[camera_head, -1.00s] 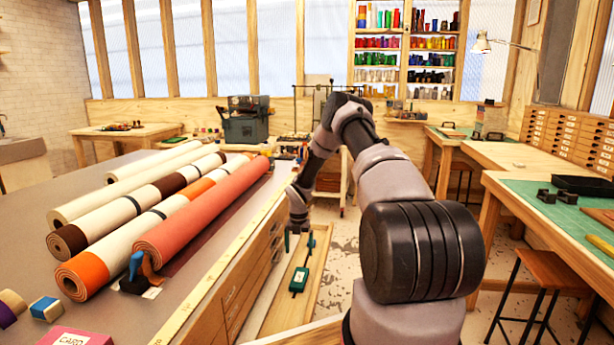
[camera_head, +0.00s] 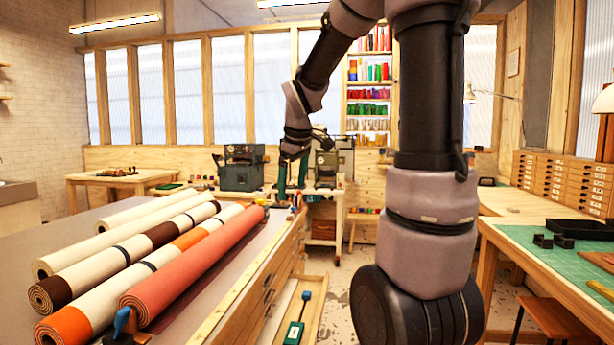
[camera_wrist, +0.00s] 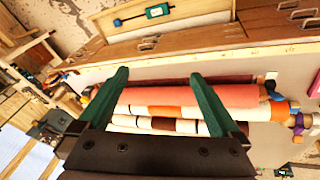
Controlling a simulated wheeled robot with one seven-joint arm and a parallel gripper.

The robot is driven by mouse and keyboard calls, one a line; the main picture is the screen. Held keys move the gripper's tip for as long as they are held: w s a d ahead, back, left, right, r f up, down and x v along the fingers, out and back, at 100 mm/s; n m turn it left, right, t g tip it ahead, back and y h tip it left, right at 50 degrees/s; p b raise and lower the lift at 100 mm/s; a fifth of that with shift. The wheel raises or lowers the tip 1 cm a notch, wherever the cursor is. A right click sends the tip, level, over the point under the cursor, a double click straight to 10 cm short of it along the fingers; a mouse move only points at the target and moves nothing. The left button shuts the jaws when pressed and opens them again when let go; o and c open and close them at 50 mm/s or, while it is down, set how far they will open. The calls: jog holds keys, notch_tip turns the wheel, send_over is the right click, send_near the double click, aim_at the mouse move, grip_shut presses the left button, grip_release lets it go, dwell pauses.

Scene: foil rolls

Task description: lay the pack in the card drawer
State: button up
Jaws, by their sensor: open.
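A dark green block with a pale label (camera_head: 294,332), which looks like the pack, lies in the open drawer (camera_head: 312,318) on the right side of the bench. A thin rod with a blue end lies in line with it. The block also shows in the wrist view (camera_wrist: 157,11), inside the drawer there (camera_wrist: 185,8). My gripper (camera_head: 292,190) is raised above and beyond the bench's far end, well clear of the drawer. In the wrist view its green fingers (camera_wrist: 160,80) are wide apart with nothing held between them.
Several foil rolls (camera_head: 195,262) lie on the grey bench, beneath my fingers in the wrist view. A machine (camera_head: 240,168) stands at the back. A green-matted worktable (camera_head: 520,240) and a stool (camera_head: 560,322) are at right. Floor is bare beside the drawer.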

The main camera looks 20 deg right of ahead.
jog(key=s+a+r+m+t+y, duration=0.1)
jog(key=s+a+r+m, duration=0.1)
jog(key=s+m, duration=0.3)
jog(key=s+a+r+m+t+y, duration=0.1)
jog(key=s+m, duration=0.5)
jog(key=s, duration=0.8)
notch_tip(320, 180, up, 2)
jog(key=shift+a+t, duration=0.5)
jog(key=shift+a, duration=0.1)
